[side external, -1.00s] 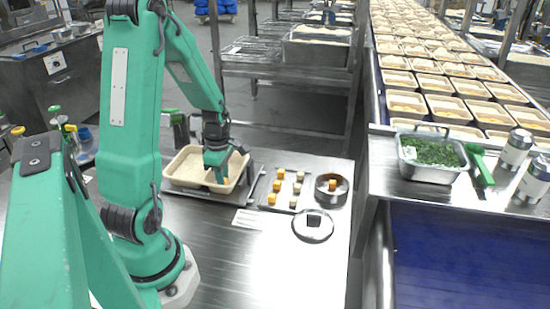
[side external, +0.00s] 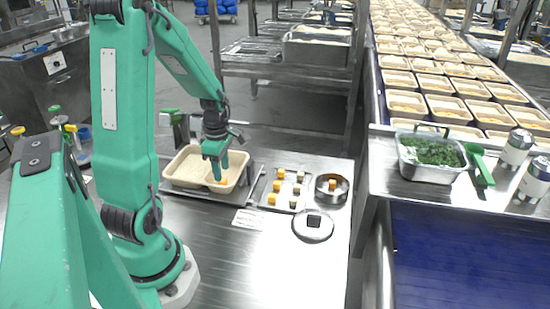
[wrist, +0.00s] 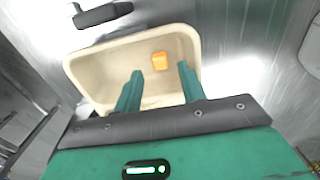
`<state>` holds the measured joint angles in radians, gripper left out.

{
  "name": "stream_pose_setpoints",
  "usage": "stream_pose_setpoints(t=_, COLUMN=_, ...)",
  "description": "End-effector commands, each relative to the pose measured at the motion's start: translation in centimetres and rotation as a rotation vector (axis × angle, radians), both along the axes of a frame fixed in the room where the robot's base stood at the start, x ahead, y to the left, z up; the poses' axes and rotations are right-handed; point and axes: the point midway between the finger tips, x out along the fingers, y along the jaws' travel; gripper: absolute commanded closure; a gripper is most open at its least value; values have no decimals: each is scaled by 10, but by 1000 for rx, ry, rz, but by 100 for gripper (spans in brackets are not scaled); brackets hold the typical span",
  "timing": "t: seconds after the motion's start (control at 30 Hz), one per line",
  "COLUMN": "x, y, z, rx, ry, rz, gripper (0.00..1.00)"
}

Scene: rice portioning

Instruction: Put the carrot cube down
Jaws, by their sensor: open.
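The orange carrot cube (wrist: 160,61) lies on the floor of the cream tray (wrist: 88,72), beyond my fingertips in the wrist view. In the side view the tray (side external: 181,157) sits on a dark grey platform, and the cube (side external: 222,181) shows just under my fingers. My gripper (side external: 217,176) is over the front right part of the tray, pointing down. In the wrist view my gripper's two green fingers (wrist: 161,73) are spread apart with nothing held between them.
A small metal tray (side external: 283,199) with several orange and pale cubes lies right of the cream tray. A round metal dish (side external: 344,191) holds an orange cube. A round lid (side external: 313,232) with a black knob lies in front. The steel table's front is clear.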

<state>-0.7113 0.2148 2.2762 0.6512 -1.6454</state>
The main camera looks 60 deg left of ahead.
Motion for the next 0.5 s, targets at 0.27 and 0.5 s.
stream_pose_setpoints(t=0.27, x=1, y=1, z=43, rx=4, ry=-4, rz=0, gripper=60)
stream_pose_setpoints(t=0.5, x=1, y=0, z=75, rx=3, ry=-3, rz=0, gripper=60)
